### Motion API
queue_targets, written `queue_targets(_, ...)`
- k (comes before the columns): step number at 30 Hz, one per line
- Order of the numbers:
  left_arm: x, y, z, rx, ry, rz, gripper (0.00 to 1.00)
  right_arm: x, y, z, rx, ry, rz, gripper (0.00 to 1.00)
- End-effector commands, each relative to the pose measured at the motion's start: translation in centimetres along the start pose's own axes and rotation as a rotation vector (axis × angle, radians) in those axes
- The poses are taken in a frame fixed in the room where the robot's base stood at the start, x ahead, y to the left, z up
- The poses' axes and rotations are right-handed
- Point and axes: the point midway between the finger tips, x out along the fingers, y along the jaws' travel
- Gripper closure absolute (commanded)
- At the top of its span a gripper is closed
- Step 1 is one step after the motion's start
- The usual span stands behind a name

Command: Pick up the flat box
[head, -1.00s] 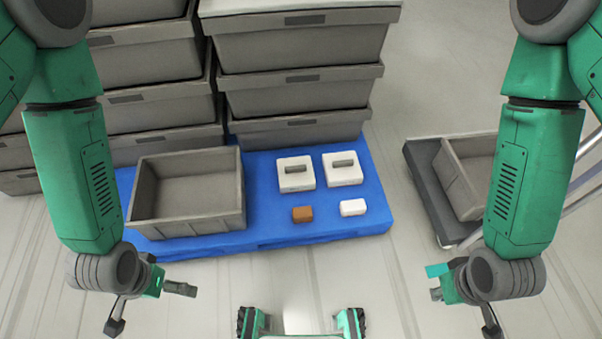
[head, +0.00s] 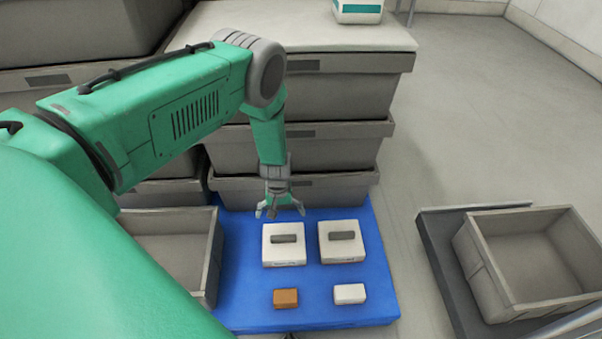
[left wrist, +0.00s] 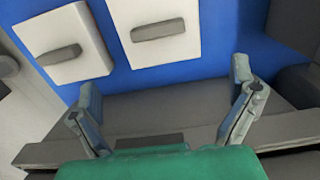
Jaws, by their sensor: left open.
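Two low white boxes with grey slots on top, a left one (head: 284,256) and a right one (head: 341,251), lie side by side on the blue pallet (head: 240,300). A small brown block (head: 286,298) and a small white block (head: 350,293) lie in front of them. I cannot tell for certain which is the flat box. My left gripper (head: 280,209) is open and empty, pointing down just beyond the left white box, apart from it. In the left wrist view, the open fingers (left wrist: 164,84) stand beside both white boxes. My right gripper is out of view.
Stacked grey crates (head: 335,155) rise close behind my left gripper. An open grey crate (head: 213,262) stands on the pallet's left, partly hidden by my arm. Another open crate (head: 488,268) stands at the right. Clear floor lies between pallet and right crate.

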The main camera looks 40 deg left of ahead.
Motion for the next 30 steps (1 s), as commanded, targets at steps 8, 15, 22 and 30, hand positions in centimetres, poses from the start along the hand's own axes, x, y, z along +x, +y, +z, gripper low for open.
queue_targets(8, 6.0, 0.0, 0.1, 0.003, -0.001, -0.001, 0.00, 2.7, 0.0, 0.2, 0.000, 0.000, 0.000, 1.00)
queue_targets(15, 8.0, 0.1, 0.1, 0.003, -0.001, 0.000, 0.00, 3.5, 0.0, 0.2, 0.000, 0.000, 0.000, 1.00)
queue_targets(22, 10.1, 0.2, 0.6, 0.004, -0.002, -0.002, 0.00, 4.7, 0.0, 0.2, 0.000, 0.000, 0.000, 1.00)
queue_targets(30, 13.3, 0.3, 0.7, 0.004, 0.000, 0.000, 0.00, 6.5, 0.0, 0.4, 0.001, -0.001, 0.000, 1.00)
